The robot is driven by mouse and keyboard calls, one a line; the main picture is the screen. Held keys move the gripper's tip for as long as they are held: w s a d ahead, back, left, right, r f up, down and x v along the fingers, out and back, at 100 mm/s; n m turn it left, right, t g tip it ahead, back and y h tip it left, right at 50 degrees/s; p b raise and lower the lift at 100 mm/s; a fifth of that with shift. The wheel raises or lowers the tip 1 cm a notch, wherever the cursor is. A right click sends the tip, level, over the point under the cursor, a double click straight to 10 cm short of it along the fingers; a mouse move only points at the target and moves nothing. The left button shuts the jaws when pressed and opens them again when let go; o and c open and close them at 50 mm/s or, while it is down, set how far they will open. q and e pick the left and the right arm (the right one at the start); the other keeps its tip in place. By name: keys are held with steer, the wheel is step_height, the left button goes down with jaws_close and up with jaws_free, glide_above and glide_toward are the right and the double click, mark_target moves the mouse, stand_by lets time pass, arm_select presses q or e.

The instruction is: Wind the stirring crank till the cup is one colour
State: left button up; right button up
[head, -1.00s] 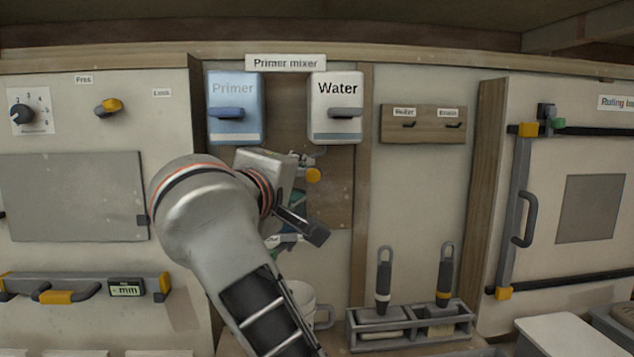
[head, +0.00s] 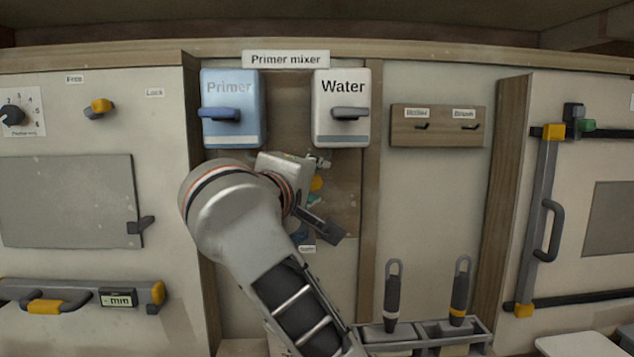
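The Primer mixer sign (head: 285,59) hangs above a blue Primer tank (head: 231,128) and a white Water tank (head: 341,80). My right gripper (head: 327,196) is in front of the mixer's backboard, below the tanks. Its fingers look spread, one high and one low. A yellow knob (head: 316,184), seemingly the crank's, shows between them; I cannot tell whether they touch it. A bit of teal shows just below the knob, mostly covered. The rest of the crank and the cup are hidden behind my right arm. My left gripper is not in view.
A rack with two upright-handled tools (head: 461,292) stands at lower right. A wooden hook board (head: 438,126) hangs above it. A grey panel (head: 70,200) is on the left wall, with a yellow-ended level (head: 70,296) below. A barred frame (head: 545,220) is at right.

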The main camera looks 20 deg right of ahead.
steer(key=shift+c, duration=0.2)
jaws_close()
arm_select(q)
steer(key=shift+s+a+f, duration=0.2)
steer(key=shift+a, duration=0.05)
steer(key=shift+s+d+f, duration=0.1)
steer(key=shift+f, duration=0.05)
